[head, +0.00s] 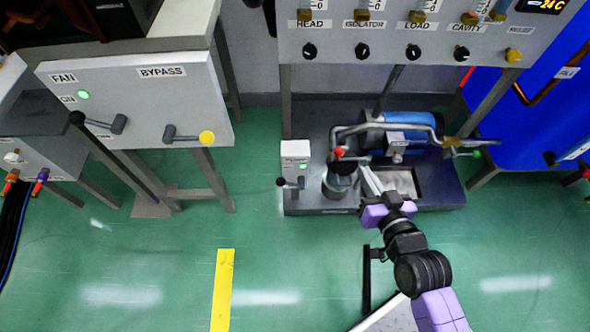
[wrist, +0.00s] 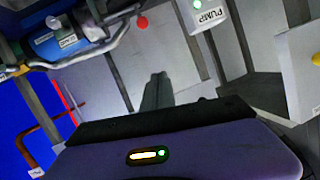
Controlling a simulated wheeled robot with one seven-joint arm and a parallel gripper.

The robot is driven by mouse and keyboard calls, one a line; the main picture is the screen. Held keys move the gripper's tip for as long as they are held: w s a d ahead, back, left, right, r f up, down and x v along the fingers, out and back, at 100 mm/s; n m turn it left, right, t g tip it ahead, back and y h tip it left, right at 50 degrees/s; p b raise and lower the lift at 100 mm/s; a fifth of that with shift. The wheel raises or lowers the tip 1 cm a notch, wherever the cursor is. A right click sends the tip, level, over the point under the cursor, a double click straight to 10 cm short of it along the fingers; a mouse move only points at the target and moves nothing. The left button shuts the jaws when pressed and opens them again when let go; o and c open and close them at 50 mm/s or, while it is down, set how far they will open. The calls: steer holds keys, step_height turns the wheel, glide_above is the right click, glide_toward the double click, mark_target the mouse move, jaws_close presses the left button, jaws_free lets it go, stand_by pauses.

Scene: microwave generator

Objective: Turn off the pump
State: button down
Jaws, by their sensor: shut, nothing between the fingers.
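The pump's white switch box (head: 296,152) stands on the left end of the dark pump base in the head view, with a lit green lamp (head: 302,166). Its small dark lever (head: 291,183) sticks out to the left.
A red-knobbed valve (head: 339,153) and bent pipe (head: 392,127) lie close to my fingers. The blue pump motor (head: 410,118) is behind. A FAN and BYPASS panel (head: 140,95) stands at left, and a HEAD to CAVITY panel (head: 400,75) above. Green floor in front is open.

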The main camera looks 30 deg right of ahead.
steer(key=w+d+f+m+g+y+p, duration=0.1)
steer(key=w+d+m+g+y+p, duration=0.1)
steer(key=w+d+p, duration=0.3)
steer(key=w+d+f+m+g+y+p, duration=0.1)
steer(key=w+d+g+y+p, duration=0.15)
steer(key=w, duration=0.45)
steer(key=s+a+f+g+y, duration=0.1)
steer(key=s+a+g+y, duration=0.1)
steer(key=a, duration=0.3)
steer(key=s+a+f+n+g+y, duration=0.1)
steer(key=s+a+g+y, duration=0.1)
steer(key=a+y, duration=0.3)
steer(key=shift+s+p, duration=0.25)
steer(key=shift+p, duration=0.2)
steer(key=shift+f, duration=0.15)
steer(key=b, duration=0.5)
glide_toward(286, 182)
steer(key=x, duration=0.5)
steer(key=shift+d+f, duration=0.25)
steer(key=shift+f, duration=0.35)
steer(key=shift+w+a+f, duration=0.1)
steer(key=shift+w+a, duration=0.25)
steer(key=shift+a, duration=0.15)
